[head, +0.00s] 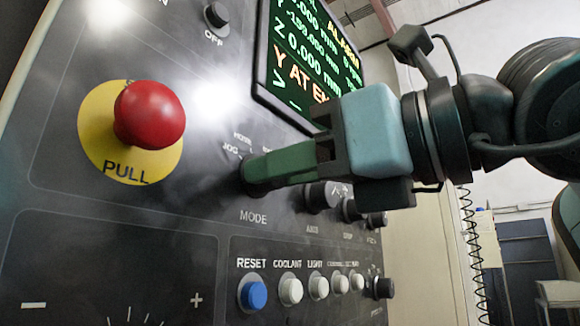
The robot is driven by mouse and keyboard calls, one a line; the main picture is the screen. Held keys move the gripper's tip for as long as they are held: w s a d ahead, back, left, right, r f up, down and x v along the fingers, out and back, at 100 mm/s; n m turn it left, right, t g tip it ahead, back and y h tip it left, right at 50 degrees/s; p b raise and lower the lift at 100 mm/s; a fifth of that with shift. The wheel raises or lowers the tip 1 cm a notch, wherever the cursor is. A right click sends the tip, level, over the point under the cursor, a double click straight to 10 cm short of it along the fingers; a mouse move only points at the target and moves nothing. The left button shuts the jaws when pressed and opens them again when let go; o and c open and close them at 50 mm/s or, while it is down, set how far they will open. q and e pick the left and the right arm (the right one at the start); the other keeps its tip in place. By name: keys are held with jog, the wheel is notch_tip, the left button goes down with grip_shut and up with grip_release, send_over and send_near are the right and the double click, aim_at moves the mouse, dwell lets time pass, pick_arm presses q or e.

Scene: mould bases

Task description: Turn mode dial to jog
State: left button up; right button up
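The mode dial (249,186) is a dark knob on the machine's slanted grey panel, above the printed word MODE. The printed JOG label is at its upper left, with another label partly legible above it. My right gripper (262,168) comes in from the right, its green fingers reaching the dial and covering most of it. The fingers overlap in this view, so the gap between them and their hold on the dial are hidden. The dial's pointer is hidden too. My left gripper is not in view.
A red emergency stop button (149,115) on a yellow PULL disc is left of the dial. The axis knob (320,197) and smaller knobs sit just right, below my gripper. A screen (310,55) is above. A blue reset button (252,295) and several white buttons are below.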

jog(key=shift+c, duration=1)
jog(key=shift+n, duration=0.3)
jog(key=n+p, duration=0.5)
jog(key=n, duration=1)
jog(key=shift+p, duration=0.3)
